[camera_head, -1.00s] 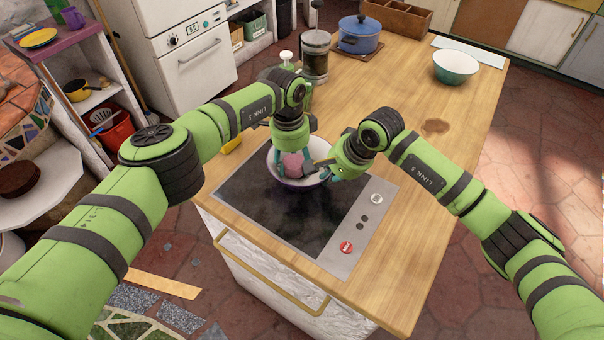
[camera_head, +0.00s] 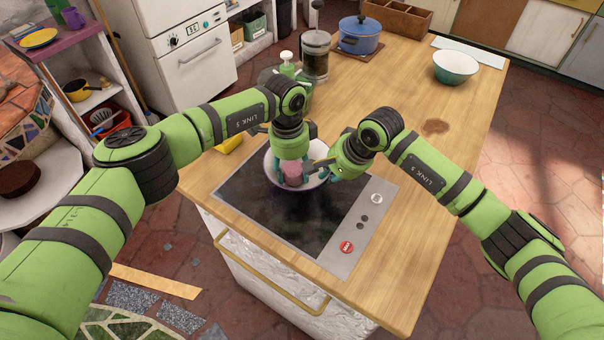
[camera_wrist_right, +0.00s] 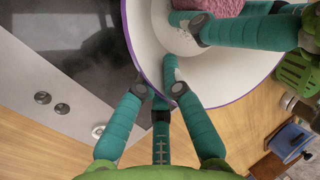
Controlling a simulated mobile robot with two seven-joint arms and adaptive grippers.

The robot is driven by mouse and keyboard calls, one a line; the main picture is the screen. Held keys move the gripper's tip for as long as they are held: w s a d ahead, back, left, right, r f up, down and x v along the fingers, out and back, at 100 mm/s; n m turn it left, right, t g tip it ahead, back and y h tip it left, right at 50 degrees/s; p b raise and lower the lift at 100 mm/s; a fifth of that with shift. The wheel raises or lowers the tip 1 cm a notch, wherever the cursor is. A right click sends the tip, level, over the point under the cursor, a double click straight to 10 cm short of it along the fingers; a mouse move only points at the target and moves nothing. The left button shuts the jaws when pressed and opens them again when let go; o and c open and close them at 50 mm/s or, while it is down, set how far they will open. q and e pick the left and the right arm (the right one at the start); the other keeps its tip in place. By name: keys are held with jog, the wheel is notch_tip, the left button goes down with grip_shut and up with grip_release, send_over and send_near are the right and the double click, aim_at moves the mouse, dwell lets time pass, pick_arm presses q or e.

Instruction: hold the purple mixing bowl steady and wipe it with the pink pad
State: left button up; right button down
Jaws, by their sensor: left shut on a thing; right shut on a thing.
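The purple mixing bowl (camera_head: 271,172) stands on the dark cooktop. It is white inside with a purple rim, and both my grippers cover part of it. My right gripper (camera_head: 329,168) is shut on the bowl's right rim. In the right wrist view its teal fingers (camera_wrist_right: 160,88) straddle the rim (camera_wrist_right: 136,50), some inside and some outside. My left gripper (camera_head: 291,172) points down into the bowl and is shut on the pink pad (camera_head: 293,172). The pad also shows at the top of the right wrist view (camera_wrist_right: 215,5), close to the bowl's inner surface; contact cannot be told.
The cooktop (camera_head: 285,222) has knobs and a red mark on its right side. A yellow sponge (camera_head: 229,144), a soap dispenser (camera_head: 288,66), a glass jar (camera_head: 315,55) and a blue pot (camera_head: 360,35) stand behind. A green bowl (camera_head: 456,68) is at the back right.

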pick_arm(q)
jog(key=shift+s+d+f, duration=0.15)
jog(key=shift+s+d, duration=0.2)
jog(key=shift+d, duration=0.15)
jog(key=shift+w+d, duration=0.25)
jog(key=shift+d, duration=0.1)
jog(key=shift+w+d, duration=0.2)
jog(key=shift+w, duration=0.05)
jog(key=shift+w+d, duration=0.1)
jog(key=shift+w, duration=0.6)
jog(key=shift+w+a, duration=0.3)
jog(key=shift+w, duration=0.1)
jog(key=shift+a, duration=0.1)
jog(key=shift+w+a+f, duration=0.1)
jog(key=shift+a, duration=0.3)
jog(key=shift+s+a+f, duration=0.1)
jog(key=shift+s+a, duration=0.2)
jog(key=shift+a, duration=0.3)
jog(key=shift+s+a+f, duration=0.1)
jog(key=shift+s+a, duration=0.05)
jog(key=shift+s, duration=0.65)
